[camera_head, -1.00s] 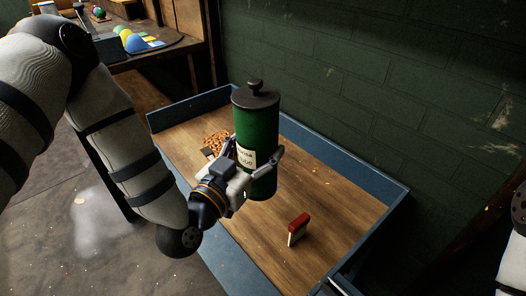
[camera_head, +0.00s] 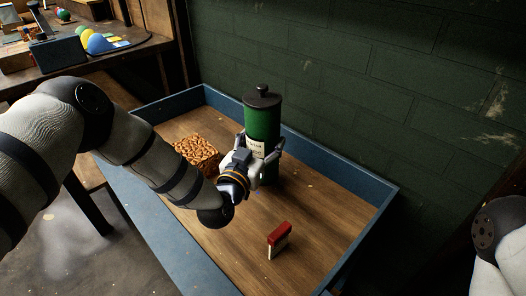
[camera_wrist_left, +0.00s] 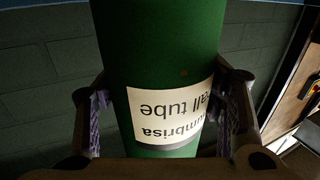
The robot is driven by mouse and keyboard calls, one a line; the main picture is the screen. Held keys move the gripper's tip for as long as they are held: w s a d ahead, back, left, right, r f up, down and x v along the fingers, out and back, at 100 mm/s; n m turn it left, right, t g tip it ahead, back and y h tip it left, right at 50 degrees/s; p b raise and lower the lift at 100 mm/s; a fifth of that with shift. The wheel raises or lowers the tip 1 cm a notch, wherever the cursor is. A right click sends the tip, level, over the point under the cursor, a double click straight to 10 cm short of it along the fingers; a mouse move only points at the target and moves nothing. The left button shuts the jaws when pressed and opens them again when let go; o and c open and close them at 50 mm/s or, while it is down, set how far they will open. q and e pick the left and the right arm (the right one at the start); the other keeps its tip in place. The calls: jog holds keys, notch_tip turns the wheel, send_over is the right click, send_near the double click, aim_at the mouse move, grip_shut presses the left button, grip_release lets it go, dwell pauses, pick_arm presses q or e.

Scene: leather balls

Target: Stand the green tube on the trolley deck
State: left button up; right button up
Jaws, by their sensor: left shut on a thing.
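The green tube (camera_head: 262,122) has a dark lid with a knob and a white label. It is upright over the wooden trolley deck (camera_head: 325,213), toward the back wall. My left gripper (camera_head: 260,156) is shut on its lower half, one finger on each side. The left wrist view shows the tube (camera_wrist_left: 160,60) between both fingers, its label upside down there. I cannot tell whether its base touches the deck. My right gripper is out of view; only part of my right arm shows at the right edge.
A small red-topped block (camera_head: 279,238) stands toward the front. Blue raised edges (camera_head: 345,180) border the deck. A cluttered workbench (camera_head: 95,65) is at the back left, and a green brick wall (camera_head: 350,80) stands behind.

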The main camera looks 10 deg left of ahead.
pick_arm(q)
notch_tip(320, 180, down, 3)
jog(key=shift+r, duration=0.2)
jog(key=o, duration=1.6)
jog(key=shift+s, duration=0.1)
jog(key=shift+c, duration=0.2)
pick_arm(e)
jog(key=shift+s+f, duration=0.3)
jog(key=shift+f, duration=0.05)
pick_arm(q)
jog(key=shift+r, duration=0.1)
jog(key=s+a+p, duration=0.1)
jog(key=s+a, duration=0.1)
jog(key=s, duration=0.9)
jog(key=shift+s+a, duration=0.2)
jog(key=shift+s, duration=0.2)
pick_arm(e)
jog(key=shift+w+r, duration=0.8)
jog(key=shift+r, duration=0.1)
